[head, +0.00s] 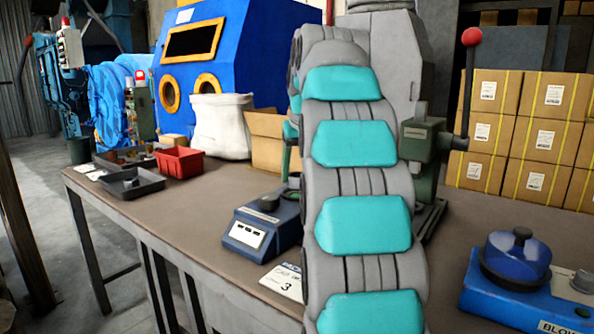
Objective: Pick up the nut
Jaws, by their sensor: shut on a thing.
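No nut can be made out in the head view. My padded grey and teal arm rises through the middle of the picture and covers part of the workbench. My gripper does not show; it may be hidden behind the arm. A dark tray (133,183) lies at the left end of the brown workbench (190,215), and any small parts in it are too small to tell.
A red bin (180,162), a white sack (221,126) and an open cardboard box (266,140) stand on the bench. A blue scale-like device (262,229) is left of my arm. A blue-lidded device (518,262) and a lever press (424,145) are right. Bench between tray and blue device is clear.

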